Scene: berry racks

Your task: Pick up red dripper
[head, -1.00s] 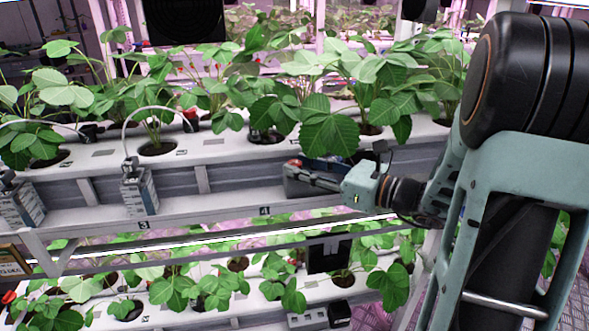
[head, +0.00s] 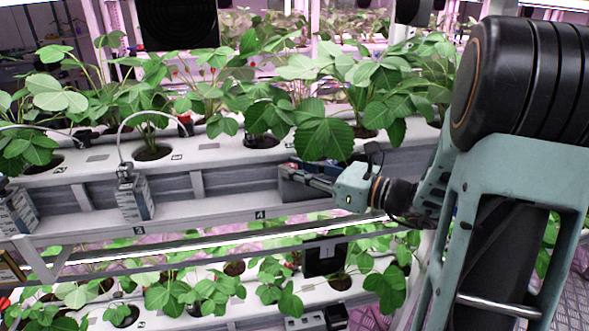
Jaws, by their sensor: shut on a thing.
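My gripper (head: 287,174) is at the front of the rack's upper tier, just above the ledge marked 4. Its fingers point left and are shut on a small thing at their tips. That is likely the red dripper, but it is mostly hidden by the fingers and too small to make out clearly.
Leafy plants grow from holes in the white trough (head: 215,150), with leaves hanging just above my gripper. A labelled box (head: 135,198) stands on the ledge (head: 190,216) to the left, and another box (head: 18,210) is farther left. A lower planted tier lies below.

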